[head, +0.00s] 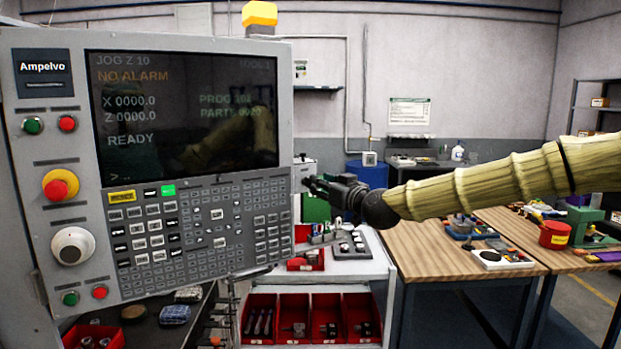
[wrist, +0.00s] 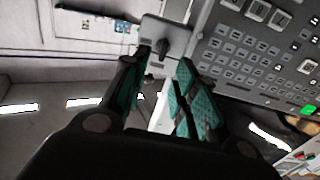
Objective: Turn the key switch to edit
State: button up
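The key switch (wrist: 163,47) shows in the wrist view as a dark key standing out from a light grey plate (wrist: 178,34) at the edge of the control panel. My gripper (wrist: 166,62) is open, with its two teal-padded fingers on either side of the key in the picture. I cannot tell whether they touch it, and the gap between them looks empty. In the head view my gripper (head: 309,183) is just right of the panel's right edge, and the key is not clear there. The switch's position markings are too small to read.
The control panel (head: 147,260) fills the left, with a screen (head: 180,115) reading JOG, NO ALARM and READY. A red-and-yellow stop button (head: 60,186) is on its left side. A white cart (head: 345,270) with red bins stands below my gripper; wooden benches (head: 430,262) are to the right.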

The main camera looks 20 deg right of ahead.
aim_at(307, 182)
jog(key=p+x, duration=0.2)
jog(key=x, duration=0.4)
dwell(0.3)
jog(key=shift+w, duration=0.1)
